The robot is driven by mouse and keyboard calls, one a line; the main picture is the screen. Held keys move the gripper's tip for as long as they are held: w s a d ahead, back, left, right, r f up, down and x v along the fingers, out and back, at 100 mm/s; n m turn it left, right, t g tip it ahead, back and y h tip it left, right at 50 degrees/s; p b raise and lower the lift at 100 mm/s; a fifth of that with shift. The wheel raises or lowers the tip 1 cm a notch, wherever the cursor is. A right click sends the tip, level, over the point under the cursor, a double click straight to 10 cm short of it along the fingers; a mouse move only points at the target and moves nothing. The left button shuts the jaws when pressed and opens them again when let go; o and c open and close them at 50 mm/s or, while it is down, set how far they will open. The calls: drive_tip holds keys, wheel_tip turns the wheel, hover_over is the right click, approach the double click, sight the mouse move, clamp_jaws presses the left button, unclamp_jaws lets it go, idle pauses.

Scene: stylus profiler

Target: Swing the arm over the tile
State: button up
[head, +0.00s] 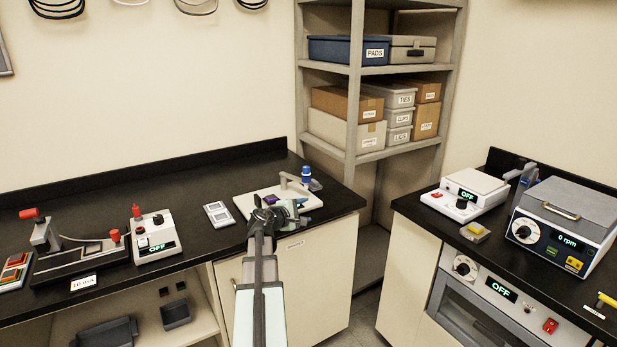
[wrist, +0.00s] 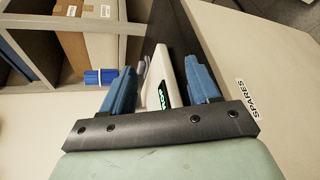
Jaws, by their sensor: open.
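The stylus profiler stands near the right end of the left bench, with a pale flat base (head: 246,206), a grey arm (head: 291,182) and a blue knob (head: 306,173) at the back. A small purple piece (head: 270,199), perhaps the tile, shows on the base, partly behind my gripper. My gripper (head: 284,208) is at the front edge of the base. In the wrist view my gripper (wrist: 160,88) has its two blue fingers apart with nothing held. The base's edge with a lit green display (wrist: 163,95) shows between them; a blue cylinder (wrist: 100,76), likely the knob, is left. I cannot make out the tile there.
A white tray with two dark panels (head: 218,214) and a white box reading OFF (head: 155,238) are left of the profiler. Behind it stands a shelf (head: 355,90) with boxes. A gap separates the right bench (head: 420,215). A cabinet label (wrist: 258,98) reads SPARES.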

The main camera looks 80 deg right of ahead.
sight(294, 177)
drive_tip(key=w+d+r+n+t+h, duration=0.35)
drive_tip(key=w+r+n, duration=0.2)
drive_tip(key=n, duration=1.05)
drive_tip(key=shift+g+h, duration=0.35)
drive_tip(key=s+d, duration=0.1)
drive_tip(key=d, duration=0.3)
drive_tip(key=s+d, duration=0.1)
drive_tip(key=d, duration=0.3)
drive_tip(key=s+d, duration=0.1)
drive_tip(key=d, duration=0.4)
drive_tip(key=shift+s, duration=0.2)
drive_tip(key=shift+c, duration=0.3)
clamp_jaws()
